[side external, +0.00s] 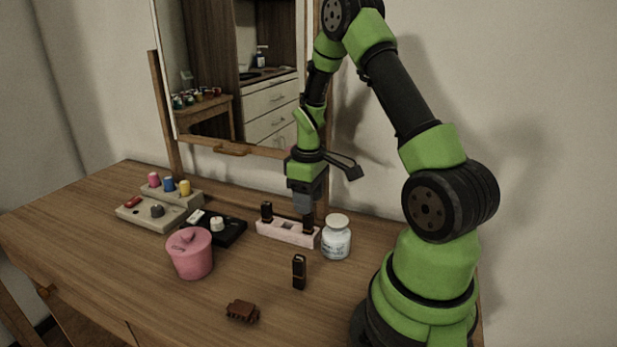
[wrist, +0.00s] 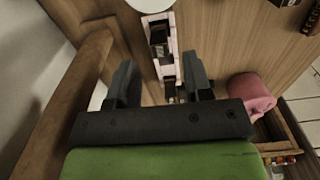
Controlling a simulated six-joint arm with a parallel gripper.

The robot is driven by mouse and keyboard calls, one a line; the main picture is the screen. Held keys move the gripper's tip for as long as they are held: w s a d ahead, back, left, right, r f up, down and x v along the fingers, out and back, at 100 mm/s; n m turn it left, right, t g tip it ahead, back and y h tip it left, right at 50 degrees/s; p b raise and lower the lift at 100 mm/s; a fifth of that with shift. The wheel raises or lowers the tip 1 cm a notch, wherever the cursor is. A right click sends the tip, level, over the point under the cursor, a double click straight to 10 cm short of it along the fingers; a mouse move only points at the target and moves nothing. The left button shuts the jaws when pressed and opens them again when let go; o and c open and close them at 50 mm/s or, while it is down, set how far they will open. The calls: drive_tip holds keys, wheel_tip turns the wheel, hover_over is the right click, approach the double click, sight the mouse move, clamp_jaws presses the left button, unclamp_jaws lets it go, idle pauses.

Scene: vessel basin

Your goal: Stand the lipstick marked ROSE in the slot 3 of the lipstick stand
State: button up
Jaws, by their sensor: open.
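The pale pink lipstick stand (side external: 285,235) is on the table below the mirror. It also shows in the wrist view (wrist: 172,45), running between my fingers. A dark lipstick (side external: 266,211) stands in its left end. Another dark lipstick (side external: 308,226) is upright at its right end, just below my gripper. A third dark lipstick with a gold-brown band (side external: 299,272) stands upright on the table in front of the stand. I cannot read ROSE or any slot number. My gripper (wrist: 160,88) is open above the stand's right part, its fingers apart and holding nothing visible.
A white jar (side external: 336,238) stands close to the stand's right end. A black tray (side external: 232,231), a pink lidded pot (side external: 189,253) and a beige stepped holder (side external: 160,211) are to the left. A brown hair clip (side external: 242,311) lies in front. The front middle table is mostly clear.

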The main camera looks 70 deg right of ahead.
wheel_tip(320, 180, up, 6)
drive_tip(key=shift+f, duration=0.25)
drive_tip(key=s+a+r+m+t, duration=0.1)
drive_tip(key=s+a+r+t, duration=0.15)
drive_tip(key=a+r, duration=0.5)
drive_tip(key=s+a+r+m+t, duration=0.1)
drive_tip(key=a+r+m+t, duration=0.15)
drive_tip(key=a+r, duration=0.55)
drive_tip(key=s+a+t+y, duration=0.2)
drive_tip(key=s+a, duration=0.3)
drive_tip(key=s, duration=0.1)
drive_tip(key=shift+s+a+r, duration=0.15)
drive_tip(key=shift+a+r, duration=0.2)
drive_tip(key=shift+a, duration=0.05)
